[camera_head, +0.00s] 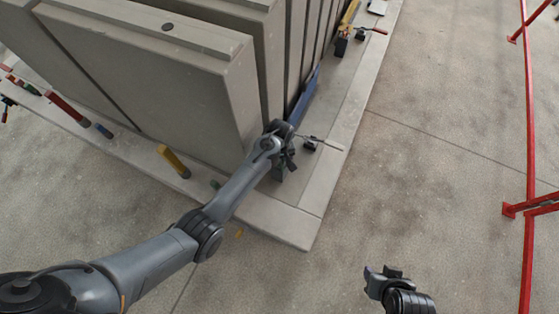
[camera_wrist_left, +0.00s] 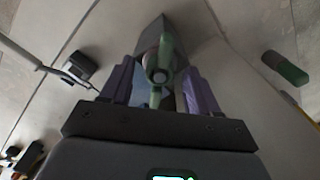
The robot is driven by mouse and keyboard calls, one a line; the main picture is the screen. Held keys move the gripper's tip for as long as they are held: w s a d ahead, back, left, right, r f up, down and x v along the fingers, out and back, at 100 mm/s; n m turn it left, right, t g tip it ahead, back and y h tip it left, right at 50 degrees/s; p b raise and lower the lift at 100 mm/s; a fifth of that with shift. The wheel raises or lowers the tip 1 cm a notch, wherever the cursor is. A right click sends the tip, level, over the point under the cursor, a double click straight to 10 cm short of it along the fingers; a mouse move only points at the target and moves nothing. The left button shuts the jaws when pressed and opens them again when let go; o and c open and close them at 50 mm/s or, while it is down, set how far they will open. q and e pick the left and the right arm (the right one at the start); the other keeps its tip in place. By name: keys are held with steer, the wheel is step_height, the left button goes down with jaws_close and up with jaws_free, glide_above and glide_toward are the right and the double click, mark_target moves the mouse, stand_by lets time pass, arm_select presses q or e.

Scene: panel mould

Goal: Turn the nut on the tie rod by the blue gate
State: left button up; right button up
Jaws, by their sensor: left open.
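The blue gate (camera_head: 303,97) is a long blue bar standing along the end of the concrete panels in the head view. My left gripper (camera_head: 287,162) is at its near end, by the panel corner, and hides the nut there. In the left wrist view a green winged nut (camera_wrist_left: 166,58) sits between the two purple fingers of my left gripper (camera_wrist_left: 160,88). The fingers are apart, one on each side of the nut; whether they touch it I cannot tell. My right gripper (camera_head: 381,271) is over the floor at the lower right, away from the mould; its opening is unclear.
A dark clamp with a handle (camera_head: 310,145) stands just right of my left gripper; it also shows in the wrist view (camera_wrist_left: 79,65). A yellow post (camera_head: 174,160) and a green-ended piece (camera_wrist_left: 285,67) are nearby. Red rails (camera_head: 530,130) stand at right, with open floor between.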

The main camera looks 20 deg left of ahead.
arm_select(q)
jaws_close()
steer(key=shift+r+m+p, duration=0.2)
steer(key=shift+m+p, duration=0.25)
steer(key=shift+m, duration=0.15)
steer(key=shift+m+p, duration=0.3)
steer(key=shift+m, duration=0.3)
steer(key=shift+f+m, duration=0.1)
steer(key=shift+m, duration=0.3)
steer(key=shift+f, duration=0.1)
